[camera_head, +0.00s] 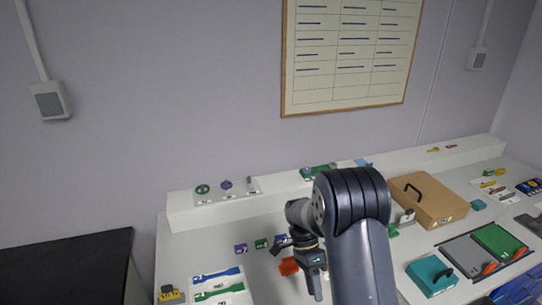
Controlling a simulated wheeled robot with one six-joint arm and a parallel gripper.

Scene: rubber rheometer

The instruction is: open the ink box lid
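Two boxes with dark handles are on the white bench, and I cannot read which is the ink box. One is a large tan box (432,200) at the right rear, with its top closed. The other is a small teal box (425,272) at the front right, also looking closed. My gripper (316,292) points down over the left-middle of the bench, left of both boxes and apart from them. Its fingers are small and dark, so their opening is unclear. My dark arm stands in front of the bench middle and hides part of it.
A red-orange piece (289,266) lies beside my gripper. Grey and green panels (497,241) with red handles lie right of the teal box. A raised ledge (280,191) with small parts runs along the wall. A black table (75,262) stands at left.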

